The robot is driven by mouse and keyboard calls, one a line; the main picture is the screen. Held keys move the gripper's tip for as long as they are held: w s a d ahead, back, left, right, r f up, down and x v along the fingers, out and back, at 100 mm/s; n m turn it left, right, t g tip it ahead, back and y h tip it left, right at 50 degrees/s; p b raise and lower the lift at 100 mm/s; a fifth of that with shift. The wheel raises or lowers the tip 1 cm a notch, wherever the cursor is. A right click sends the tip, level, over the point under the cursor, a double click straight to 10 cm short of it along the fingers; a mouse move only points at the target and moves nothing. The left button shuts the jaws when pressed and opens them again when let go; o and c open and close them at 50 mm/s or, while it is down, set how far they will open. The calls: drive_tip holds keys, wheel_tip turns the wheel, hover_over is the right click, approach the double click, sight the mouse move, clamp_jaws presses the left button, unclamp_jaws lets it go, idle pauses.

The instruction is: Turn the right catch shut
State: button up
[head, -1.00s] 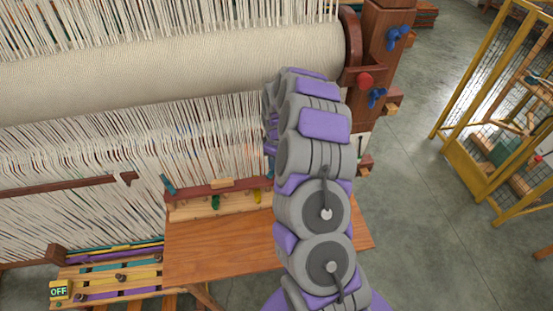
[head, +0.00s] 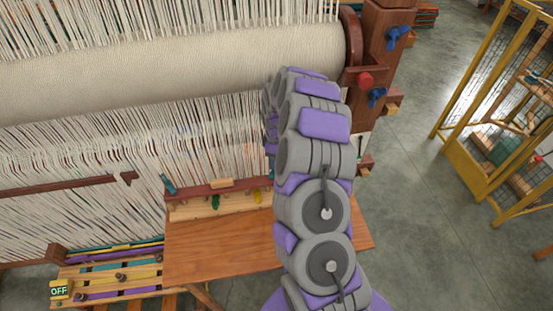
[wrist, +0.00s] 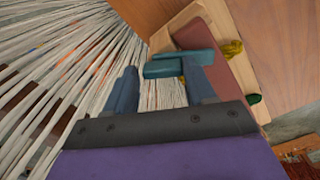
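In the wrist view, the right catch (wrist: 164,68) is a teal piece at the end of a dark red bar (wrist: 199,32). My gripper (wrist: 160,72) is open, with one finger on each side of part of the catch. The right finger overlaps the teal piece in the picture; I cannot tell whether it touches. The left finger stands apart, beside the white threads. In the head view, my arm hides the right catch and most of my gripper. Another teal catch (head: 168,184) stands tilted at the left end of the red bar (head: 196,191).
White warp threads (wrist: 60,75) run close on the left of my gripper. Yellow yarn (head: 257,196) and green yarn (head: 215,203) hang below the red bar. A wooden board (head: 220,250) lies in front. The loom post (head: 385,40) stands right of my arm, with open floor beyond.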

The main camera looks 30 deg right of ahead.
drive_tip(key=o, duration=0.4)
drive_tip(key=shift+s+f, duration=0.1)
drive_tip(key=shift+c, duration=0.2)
wheel_tip(320, 180, up, 17)
drive_tip(key=shift+p, duration=0.4)
drive_tip(key=s+a+r+m+b, duration=0.2)
drive_tip(key=s+a+r, duration=0.1)
drive_tip(key=s+a, duration=0.5)
drive_tip(key=s+a+r+m+b, duration=0.1)
drive_tip(key=s+a+r+b, duration=0.15)
drive_tip(key=s+a, duration=0.5)
drive_tip(key=s+f+m+g+b, duration=0.1)
drive_tip(key=s+f+m, duration=0.1)
drive_tip(key=s, duration=1)
drive_tip(key=s+a+f+m+g+b, duration=0.1)
drive_tip(key=s+m, duration=0.3)
drive_tip(key=s, duration=0.8)
drive_tip(key=shift+s+f, duration=0.3)
drive_tip(key=shift+f, duration=0.15)
